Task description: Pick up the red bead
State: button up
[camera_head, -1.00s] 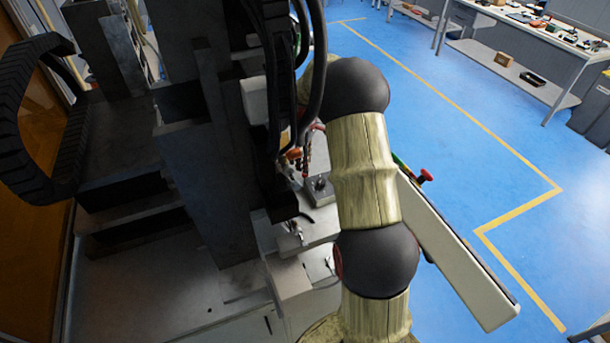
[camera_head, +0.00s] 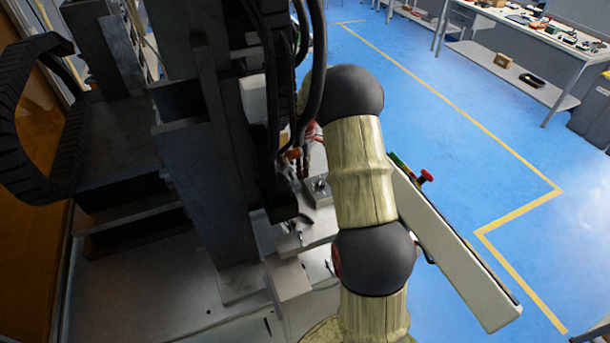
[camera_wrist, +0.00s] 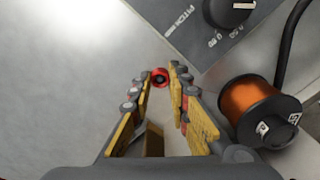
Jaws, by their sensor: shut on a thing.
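The red bead (camera_wrist: 160,77) is a small red ring with a dark hole. In the wrist view it sits between the fingertips of my gripper (camera_wrist: 159,80). The gripper is shut on it, with a fingertip at each side. The pale surface lies beyond the bead; I cannot tell how far the bead is from it. In the head view my arm and the dark machine column hide the bead and most of the gripper.
A spool of copper wire (camera_wrist: 258,108) stands close to the right finger. A grey panel with a black knob (camera_wrist: 229,10) is beyond it. The machine's dark column (camera_head: 205,150) rises left of my arm. Blue floor (camera_head: 440,150) is open at right.

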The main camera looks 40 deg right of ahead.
jog(key=shift+r, duration=0.1)
jog(key=shift+r, duration=0.55)
notch_tip(320, 180, up, 2)
jog(key=shift+r+p, duration=0.15)
jog(key=shift+p, duration=0.2)
jog(key=s+r, duration=0.2)
jog(key=s+a+r, duration=0.1)
jog(key=s+r, duration=0.1)
jog(key=r, duration=0.1)
jog(key=shift+s+a+p, duration=0.1)
jog(key=shift+a+p, duration=0.1)
jog(key=shift+p, duration=0.1)
jog(key=s+a+r, duration=0.3)
jog(key=s+r, duration=0.1)
jog(key=s, duration=0.5)
jog(key=shift+r+p, duration=0.2)
jog(key=shift+p, duration=0.1)
jog(key=shift+r, duration=0.1)
